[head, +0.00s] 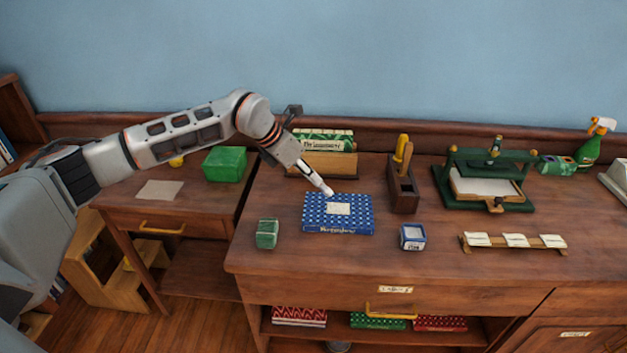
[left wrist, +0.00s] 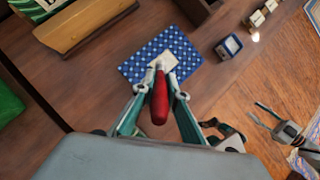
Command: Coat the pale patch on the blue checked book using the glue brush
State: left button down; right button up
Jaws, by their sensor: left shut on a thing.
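The blue checked book (head: 312,222) lies flat on the wooden bench, its pale patch (head: 338,210) facing up. My left gripper (head: 322,187) is just above the book's back edge. In the left wrist view, its fingers (left wrist: 160,85) are shut on the red-handled glue brush (left wrist: 160,103). The brush head points at the pale patch (left wrist: 170,60) and overlaps its near edge there; I cannot tell whether it touches. A grey clawed part (left wrist: 284,130) at the right of the wrist view may be my right gripper; its jaws are unclear.
A small blue-and-white box (head: 413,237) stands right of the book, a green block (head: 267,234) left of it. Behind are a wooden tool holder (head: 404,190) and a book rack (head: 322,164). A green press (head: 486,184) and label strip (head: 514,244) are farther right. The front bench strip is clear.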

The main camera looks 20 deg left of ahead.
pick_arm(q)
jog(key=shift+a+r+p, duration=0.1)
jog(key=shift+r+p, duration=0.4)
jog(key=shift+r, duration=0.45)
jog(key=shift+r+p, duration=0.5)
jog(key=shift+r, duration=0.3)
pick_arm(e)
jog(key=shift+s+d+r, duration=0.15)
jog(key=shift+d+r, duration=0.1)
jog(key=shift+r, duration=0.2)
jog(key=shift+s+d+r, duration=0.15)
jog(key=shift+d+r, duration=0.1)
jog(key=shift+r, duration=0.2)
jog(key=shift+w+r, duration=0.1)
jog(key=shift+r, duration=0.05)
pick_arm(q)
jog(key=shift+f, duration=0.15)
jog(key=shift+f, duration=0.25)
pick_arm(e)
jog(key=shift+a, duration=0.1)
